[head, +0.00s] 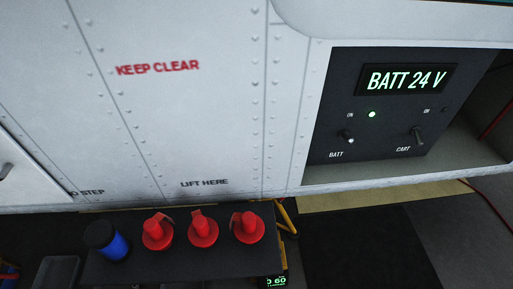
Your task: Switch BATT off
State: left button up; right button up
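The dark switch panel (385,160) is set in the white fuselage side at the right of the head view. The BATT switch (347,136) is a small toggle above its BATT label and below an ON mark; it is too small to tell surely which way it points. The lit display (407,79) reads BATT 24 V. Neither of my grippers is in view.
A dark tray or bench top (180,268) below holds a blue cylinder with a black cap (107,241) and red tagged plugs (203,231). Part of a green-lit readout (276,281) shows at the bottom. A dark mat (370,245) lies under the panel. Nothing blocks the panel front.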

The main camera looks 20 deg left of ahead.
aim_at(348, 139)
jog(key=z, duration=0.2)
jog(key=k, duration=0.2)
jog(key=u, duration=1.05)
jog(key=i, duration=0.5)
